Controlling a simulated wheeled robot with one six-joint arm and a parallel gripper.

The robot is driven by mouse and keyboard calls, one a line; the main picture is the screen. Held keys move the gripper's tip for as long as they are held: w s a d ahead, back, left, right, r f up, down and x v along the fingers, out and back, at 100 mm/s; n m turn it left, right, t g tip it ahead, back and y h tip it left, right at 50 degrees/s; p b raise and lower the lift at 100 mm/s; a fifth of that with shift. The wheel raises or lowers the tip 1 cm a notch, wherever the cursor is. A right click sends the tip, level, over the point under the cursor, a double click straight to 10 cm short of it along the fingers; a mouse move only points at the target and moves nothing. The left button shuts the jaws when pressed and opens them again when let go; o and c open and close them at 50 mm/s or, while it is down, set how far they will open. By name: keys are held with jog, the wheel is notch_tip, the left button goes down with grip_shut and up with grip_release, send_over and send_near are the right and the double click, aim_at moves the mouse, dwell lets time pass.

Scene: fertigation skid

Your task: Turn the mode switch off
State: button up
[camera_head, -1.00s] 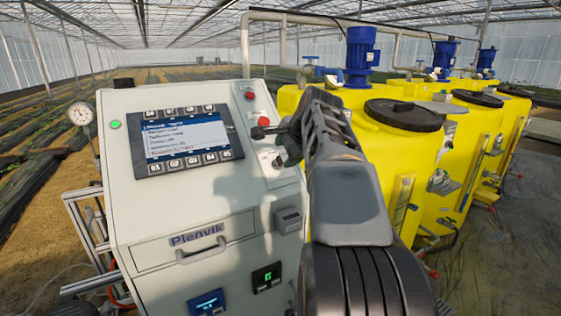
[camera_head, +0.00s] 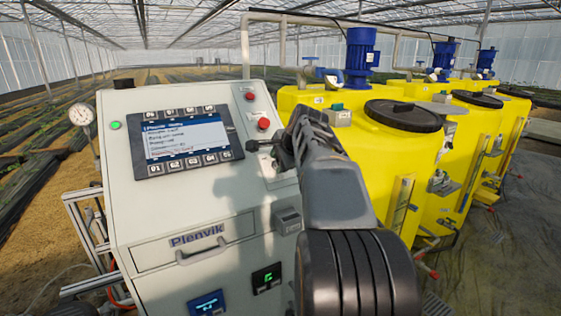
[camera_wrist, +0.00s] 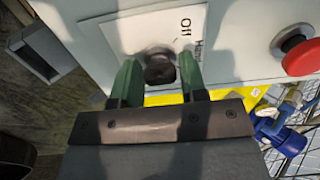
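The mode switch (camera_wrist: 159,70) is a dark round knob on a pale plate (camera_wrist: 117,36) in the wrist view. The plate is lettered "Off" and "Hand" beside the knob. My gripper (camera_wrist: 160,74) has its two green fingers on either side of the knob, apart, with narrow gaps visible. Whether they touch it deeper in is unclear. In the head view my gripper (camera_head: 262,146) is at the panel's right side, below a red button, and my arm hides the switch. The knob's pointing direction cannot be made out.
A red mushroom button (camera_wrist: 301,57) sits close to the right of the switch in the wrist view; it also shows in the head view (camera_head: 263,124). The grey cabinet (camera_head: 140,215) carries a screen (camera_head: 185,138) with keys. Yellow tanks (camera_head: 390,150) stand to the right.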

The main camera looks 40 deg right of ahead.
jog(key=c, duration=0.5)
jog(key=shift+c, duration=0.2)
jog(key=n+b, duration=0.1)
jog(key=n, duration=0.3)
jog(key=shift+n, duration=0.4)
jog(key=shift+n+b, duration=0.3)
jog(key=shift+n, duration=1.6)
jog(key=o, duration=0.9)
